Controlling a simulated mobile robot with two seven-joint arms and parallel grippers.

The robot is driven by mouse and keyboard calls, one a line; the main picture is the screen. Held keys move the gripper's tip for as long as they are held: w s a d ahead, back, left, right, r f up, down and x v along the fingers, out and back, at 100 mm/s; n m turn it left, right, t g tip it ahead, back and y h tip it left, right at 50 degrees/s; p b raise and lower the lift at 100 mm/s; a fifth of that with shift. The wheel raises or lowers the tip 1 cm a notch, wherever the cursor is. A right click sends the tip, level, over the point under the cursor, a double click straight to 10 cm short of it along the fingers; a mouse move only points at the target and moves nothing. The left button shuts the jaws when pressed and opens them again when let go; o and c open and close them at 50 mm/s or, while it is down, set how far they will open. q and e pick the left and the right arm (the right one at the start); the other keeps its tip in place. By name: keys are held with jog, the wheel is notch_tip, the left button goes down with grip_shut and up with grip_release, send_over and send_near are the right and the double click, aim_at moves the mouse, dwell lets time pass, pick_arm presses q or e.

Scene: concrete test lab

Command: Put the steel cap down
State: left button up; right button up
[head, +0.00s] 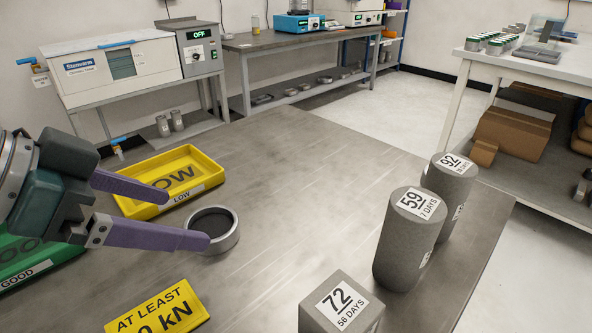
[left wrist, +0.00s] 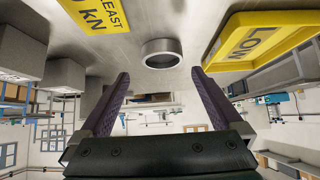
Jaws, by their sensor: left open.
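The steel cap (head: 222,243) is a short round metal ring with a dark inside. It lies on the table between the yellow LOW tray and the yellow AT LEAST kN sign. My left gripper (head: 188,212) is open, its two purple fingers apart. In the head view one fingertip overlaps the cap's near-left rim; whether they touch I cannot tell. In the left wrist view the cap (left wrist: 161,54) lies beyond the fingertips (left wrist: 161,75), with nothing between the fingers. My right gripper is not in view.
The yellow LOW tray (head: 205,171) and a green GOOD tray (head: 62,252) are at the left. The yellow sign (head: 165,312) is at the front. Grey specimens 72 (head: 318,318), 59 (head: 404,250) and 92 (head: 455,200) stand at the right. The table's middle (head: 300,190) is clear.

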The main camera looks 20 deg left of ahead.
aim_at(219, 225)
pick_arm(q)
jog(key=b+x, duration=0.1)
jog(key=x, duration=0.4)
jog(key=shift+a+f+b, duration=0.1)
jog(key=shift+a+b, duration=0.1)
jog(key=shift+b, duration=0.15)
jog(key=shift+w+d+f, duration=0.15)
jog(key=shift+w+f, duration=0.05)
jog(key=shift+w, duration=0.05)
jog(key=shift+c, duration=0.2)
jog(key=c, duration=1.5)
jog(key=shift+r, duration=0.1)
grip_shut()
jog(key=shift+r, duration=0.1)
